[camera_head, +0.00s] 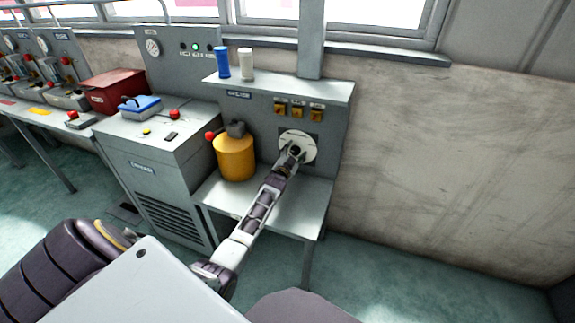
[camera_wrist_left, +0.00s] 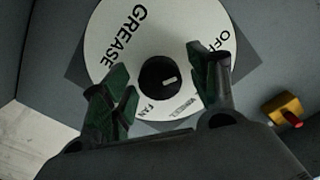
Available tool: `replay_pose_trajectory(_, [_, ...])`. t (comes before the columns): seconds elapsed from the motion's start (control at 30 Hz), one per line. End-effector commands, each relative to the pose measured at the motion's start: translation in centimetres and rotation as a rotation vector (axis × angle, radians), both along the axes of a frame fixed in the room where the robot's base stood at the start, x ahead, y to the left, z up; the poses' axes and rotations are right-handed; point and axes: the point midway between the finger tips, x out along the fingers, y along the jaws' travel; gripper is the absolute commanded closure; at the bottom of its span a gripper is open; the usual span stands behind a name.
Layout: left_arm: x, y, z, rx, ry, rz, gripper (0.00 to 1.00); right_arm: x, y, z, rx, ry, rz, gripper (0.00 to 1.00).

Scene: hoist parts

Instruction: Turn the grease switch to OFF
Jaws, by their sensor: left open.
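The grease switch is a round white dial (camera_wrist_left: 140,40) with a black knob (camera_wrist_left: 158,78) at its centre. In the left wrist view, GREASE shows on the upper left of the dial, OFF on the upper right and FAN below; a further label is partly hidden by a finger. The knob's white mark points right, between OFF and the lower labels. The dial (camera_head: 309,141) also shows in the head view, on the grey panel. My left gripper (camera_wrist_left: 165,92) is open, one finger on each side of the knob; contact cannot be told. My right gripper is not in view.
Several yellow switches (camera_head: 298,111) sit above the dial. An orange-yellow can (camera_head: 235,158) stands left of my forearm on the shelf (camera_head: 300,205). Blue (camera_head: 222,63) and white (camera_head: 247,64) cylinders stand on top. A control cabinet (camera_head: 155,170) is further left.

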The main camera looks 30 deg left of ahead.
Motion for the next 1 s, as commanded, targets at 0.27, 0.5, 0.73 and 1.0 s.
replay_pose_trajectory(0.27, [-1.8,-0.4,-0.1,0.000,0.001,0.000,0.40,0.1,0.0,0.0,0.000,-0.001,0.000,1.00])
replay_pose_trajectory(0.5, [-3.6,-0.9,-0.1,-0.001,0.002,0.000,0.40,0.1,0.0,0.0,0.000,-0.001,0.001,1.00])
replay_pose_trajectory(0.73, [-5.5,-1.3,-0.1,-0.001,0.001,0.000,0.40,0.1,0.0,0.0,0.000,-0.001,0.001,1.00])
replay_pose_trajectory(1.0, [-7.7,-1.8,-0.2,-0.001,0.002,0.000,0.40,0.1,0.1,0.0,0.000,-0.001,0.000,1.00])
